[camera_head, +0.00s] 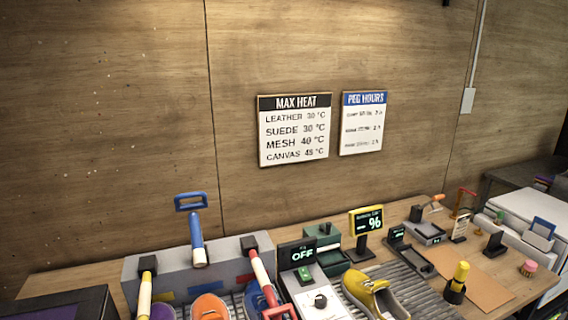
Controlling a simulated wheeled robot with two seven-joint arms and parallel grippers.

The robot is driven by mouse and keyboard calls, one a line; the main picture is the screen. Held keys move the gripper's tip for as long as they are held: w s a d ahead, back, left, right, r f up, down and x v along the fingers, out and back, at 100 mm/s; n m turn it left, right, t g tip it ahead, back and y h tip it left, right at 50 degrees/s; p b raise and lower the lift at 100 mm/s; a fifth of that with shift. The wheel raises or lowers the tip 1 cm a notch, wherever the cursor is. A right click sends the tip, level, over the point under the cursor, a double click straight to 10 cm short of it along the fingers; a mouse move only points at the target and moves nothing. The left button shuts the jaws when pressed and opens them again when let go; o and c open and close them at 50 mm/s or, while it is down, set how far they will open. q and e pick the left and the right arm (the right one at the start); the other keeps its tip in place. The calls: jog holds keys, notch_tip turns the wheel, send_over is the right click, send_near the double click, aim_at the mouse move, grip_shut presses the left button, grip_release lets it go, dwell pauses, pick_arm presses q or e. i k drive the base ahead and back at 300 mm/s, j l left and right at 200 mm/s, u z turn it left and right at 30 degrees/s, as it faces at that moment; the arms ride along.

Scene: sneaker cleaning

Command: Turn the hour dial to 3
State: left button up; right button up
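A control box with a dark display reading OFF (303,256) stands on the bench at lower centre. Small text above OFF is too small to read surely. A green button (304,274) is below the display. A round dial (320,300), dark with a light face, sits on the box's sloped front. Its marks and pointer are too small to read, and I cannot tell for sure that it is the hour dial. Neither of my grippers shows in the head view.
A grey rack (222,262) with coloured-handled tubes stands left of the box, with orange (209,307) and other shoes in front. A yellow shoe (374,296) lies close right of the box. Wall signs read MAX HEAT (294,130) and PEG HOURS (364,123).

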aim_at(321, 299)
jog(key=l+u, duration=0.2)
jog(key=u, duration=0.15)
jog(key=l+u, duration=0.25)
jog(key=u, duration=0.15)
jog(key=l+u, duration=0.15)
jog(key=u, duration=0.2)
jog(key=k, duration=0.05)
